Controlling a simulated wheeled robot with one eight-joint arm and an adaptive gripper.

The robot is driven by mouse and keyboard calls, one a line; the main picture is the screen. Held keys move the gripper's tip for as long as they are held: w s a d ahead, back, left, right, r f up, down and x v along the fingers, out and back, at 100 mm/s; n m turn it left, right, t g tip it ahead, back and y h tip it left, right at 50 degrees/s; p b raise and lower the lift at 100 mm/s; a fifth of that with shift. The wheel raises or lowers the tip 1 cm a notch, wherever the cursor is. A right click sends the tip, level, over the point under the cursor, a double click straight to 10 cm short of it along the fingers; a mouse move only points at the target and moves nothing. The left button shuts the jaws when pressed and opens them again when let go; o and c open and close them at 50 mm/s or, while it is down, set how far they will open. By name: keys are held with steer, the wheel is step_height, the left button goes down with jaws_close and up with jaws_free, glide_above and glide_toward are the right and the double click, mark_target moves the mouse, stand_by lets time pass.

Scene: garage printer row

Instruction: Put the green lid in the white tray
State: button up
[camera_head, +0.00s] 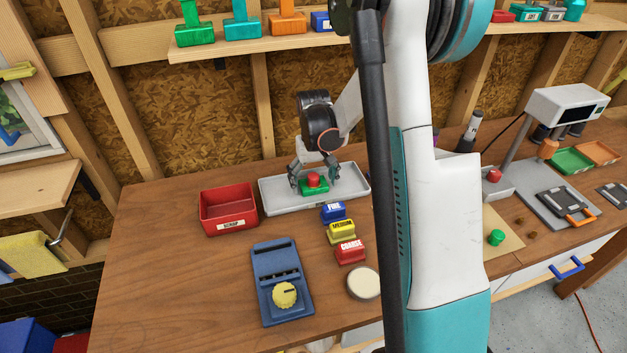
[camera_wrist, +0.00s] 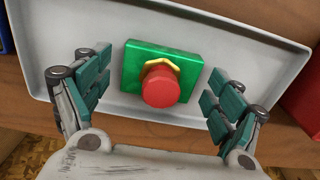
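The green lid (camera_head: 314,188) is a flat green square with a red knob and a yellow nut ring. It lies inside the white tray (camera_head: 275,206) on the workbench. In the wrist view the lid (camera_wrist: 133,76) rests on the floor of the tray (camera_wrist: 80,25), near one long wall. My gripper (camera_head: 314,180) is above the tray, its fingers on either side of the lid. In the wrist view my gripper (camera_wrist: 158,92) is open, with clear gaps between both teal finger pads and the lid.
A red box (camera_head: 229,209) stands left of the tray. Blue, yellow and red labelled blocks (camera_head: 341,231) sit in front of it, with a blue device (camera_head: 281,280) nearer. A shelf (camera_head: 215,49) runs above. My arm hides part of the bench. The left bench front is clear.

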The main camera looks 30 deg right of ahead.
step_height(320, 180, up, 12)
steer(key=p, duration=0.3)
steer(key=shift+r, duration=0.15)
steer(key=shift+a, duration=0.1)
stand_by(0.6)
steer(key=s+a+r+t+b, duration=0.2)
steer(key=s+a+r+t, duration=0.1)
steer(key=s+a+r, duration=0.75)
steer(key=s+a+f+n+t, duration=0.2)
steer(key=s+a+n+t, duration=0.1)
steer(key=s+a, duration=0.4)
steer(key=s+t, duration=0.1)
steer(key=s, duration=0.2)
steer(key=shift+s+f+b, duration=0.2)
steer(key=shift+f+b, duration=0.2)
steer(key=shift+d, duration=0.1)
